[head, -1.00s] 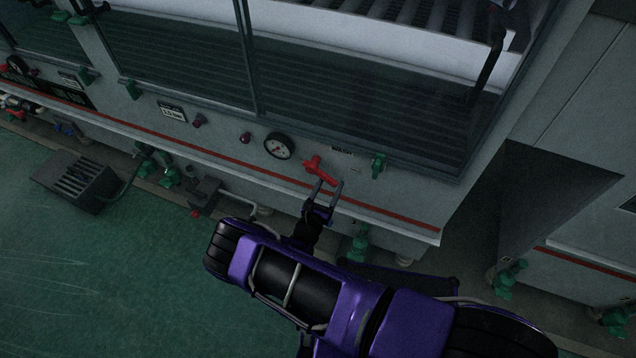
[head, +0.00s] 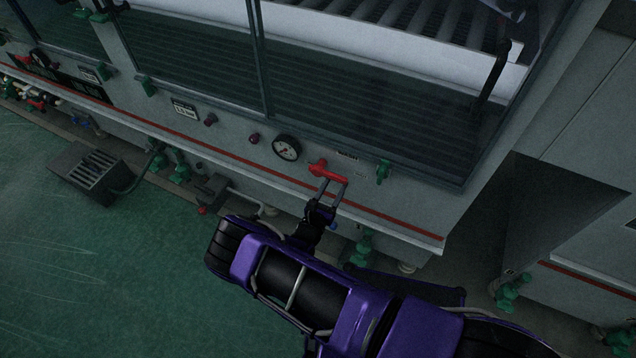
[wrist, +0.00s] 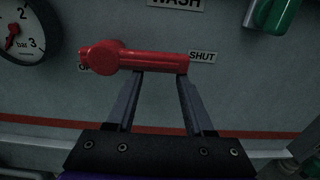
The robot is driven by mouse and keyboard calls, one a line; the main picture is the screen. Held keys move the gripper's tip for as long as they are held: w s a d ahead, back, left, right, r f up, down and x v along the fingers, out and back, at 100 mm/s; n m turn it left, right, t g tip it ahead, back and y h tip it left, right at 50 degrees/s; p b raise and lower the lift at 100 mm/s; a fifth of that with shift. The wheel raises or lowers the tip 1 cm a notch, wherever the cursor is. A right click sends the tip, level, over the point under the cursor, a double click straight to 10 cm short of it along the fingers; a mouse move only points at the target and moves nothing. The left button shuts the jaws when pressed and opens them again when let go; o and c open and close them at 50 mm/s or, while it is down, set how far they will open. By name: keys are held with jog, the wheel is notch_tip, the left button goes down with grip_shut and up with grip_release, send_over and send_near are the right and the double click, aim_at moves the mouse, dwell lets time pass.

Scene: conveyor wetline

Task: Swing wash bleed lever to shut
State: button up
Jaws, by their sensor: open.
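The red wash bleed lever (head: 328,172) is on the machine's grey front panel, right of a round gauge. In the wrist view the lever (wrist: 140,60) lies nearly level, its round hub at left and its handle end at right beside the SHUT label (wrist: 203,57). Another label by the hub is mostly hidden. My gripper (wrist: 160,77) is open, its two fingertips apart at the handle's lower edge. I cannot tell whether they touch it. My gripper (head: 334,183) also shows below the lever in the head view.
The pressure gauge (wrist: 26,30) is left of the lever, and a green valve handle (wrist: 275,14) is at upper right. A WASH label (wrist: 176,3) sits above. Green valves (head: 362,248) and pipes are under the panel. A drain box (head: 90,172) stands on the green floor at left.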

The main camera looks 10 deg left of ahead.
jog(key=s+a, duration=0.1)
jog(key=s, duration=0.5)
jog(key=shift+s+a+r+p, duration=0.15)
jog(key=shift+a+r+p, duration=0.1)
jog(key=shift+p, duration=0.1)
jog(key=shift+d, duration=0.1)
